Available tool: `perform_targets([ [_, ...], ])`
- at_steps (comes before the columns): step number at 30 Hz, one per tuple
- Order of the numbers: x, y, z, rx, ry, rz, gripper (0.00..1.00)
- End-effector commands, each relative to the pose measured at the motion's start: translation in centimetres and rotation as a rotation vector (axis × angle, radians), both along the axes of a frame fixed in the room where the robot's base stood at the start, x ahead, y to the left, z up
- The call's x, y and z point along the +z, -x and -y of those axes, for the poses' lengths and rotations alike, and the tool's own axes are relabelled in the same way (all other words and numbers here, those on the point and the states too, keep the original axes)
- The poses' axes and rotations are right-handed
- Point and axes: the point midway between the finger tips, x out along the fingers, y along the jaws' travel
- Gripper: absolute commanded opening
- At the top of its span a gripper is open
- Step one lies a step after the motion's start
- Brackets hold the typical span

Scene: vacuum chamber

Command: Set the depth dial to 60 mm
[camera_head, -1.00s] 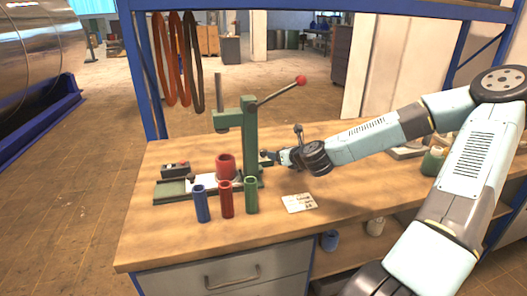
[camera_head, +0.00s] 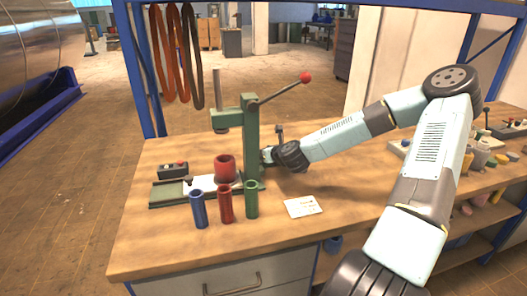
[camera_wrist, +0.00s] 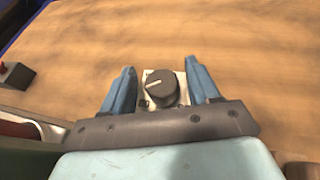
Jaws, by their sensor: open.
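The depth dial (camera_wrist: 161,86) shows in the wrist view as a round dark knob with a white pointer line, on a small pale plate. The pointer points to the left in that view; I cannot read the scale marks. My gripper (camera_wrist: 160,70) is open, with one blue finger on each side of the dial and a gap on both sides. In the head view my gripper (camera_head: 267,154) is low beside the column of the green press (camera_head: 250,140). The dial cannot be made out there.
A red cup-like part (camera_head: 225,168) sits at the press base. Blue (camera_head: 198,209), red (camera_head: 225,205) and green (camera_head: 251,200) tubes stand in front. A white card (camera_head: 304,206) lies to their right. A small button box (camera_head: 173,171) is at left. The press lever (camera_head: 282,88) reaches up right.

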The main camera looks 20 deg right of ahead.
Motion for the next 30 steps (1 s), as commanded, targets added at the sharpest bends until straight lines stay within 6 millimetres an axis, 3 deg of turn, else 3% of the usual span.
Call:
perform_targets([
  [6,0.0,-0.01,0.32,-0.004,0.0,0.0,0.58],
  [21,0.02,-0.01,0.4,-0.005,0.0,0.0,0.11],
  [30,-0.02,-0.06,0.52,0.024,0.0,0.001,0.09],
])
